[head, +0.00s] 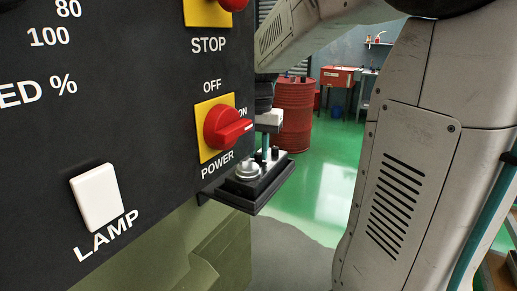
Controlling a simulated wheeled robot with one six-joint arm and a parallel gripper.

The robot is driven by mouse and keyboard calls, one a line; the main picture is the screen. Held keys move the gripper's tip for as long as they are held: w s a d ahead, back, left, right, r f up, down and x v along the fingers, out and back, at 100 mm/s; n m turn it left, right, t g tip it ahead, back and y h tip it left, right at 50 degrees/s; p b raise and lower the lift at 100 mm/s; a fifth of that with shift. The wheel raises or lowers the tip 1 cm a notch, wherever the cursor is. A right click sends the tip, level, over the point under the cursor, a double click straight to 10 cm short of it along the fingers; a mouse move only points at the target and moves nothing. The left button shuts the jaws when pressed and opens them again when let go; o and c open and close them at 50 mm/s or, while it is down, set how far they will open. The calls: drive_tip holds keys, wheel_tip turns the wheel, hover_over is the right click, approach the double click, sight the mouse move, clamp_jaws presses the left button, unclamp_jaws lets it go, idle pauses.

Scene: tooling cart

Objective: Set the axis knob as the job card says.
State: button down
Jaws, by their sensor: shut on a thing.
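My gripper (267,150) points down over a small black shelf (237,198) at the panel's lower right edge. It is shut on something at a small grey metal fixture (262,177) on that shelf. The held part is too small and covered to make out. The fixture has a round silver piece (247,169) on its left side and dark bits around it. No knob marked as an axis knob and no job card show in the head view.
The dark control panel (120,135) fills the left. The red power knob (224,127) sticks out close to the left of my gripper. A white lamp switch (97,197) is lower left. A red drum (294,115) stands behind on the green floor.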

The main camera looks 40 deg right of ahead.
sight(259, 153)
idle(0.3)
drive_tip(key=c, duration=1.3)
unclamp_jaws()
wheel_tip(259, 153, up, 8)
drive_tip(key=shift+f, duration=0.1)
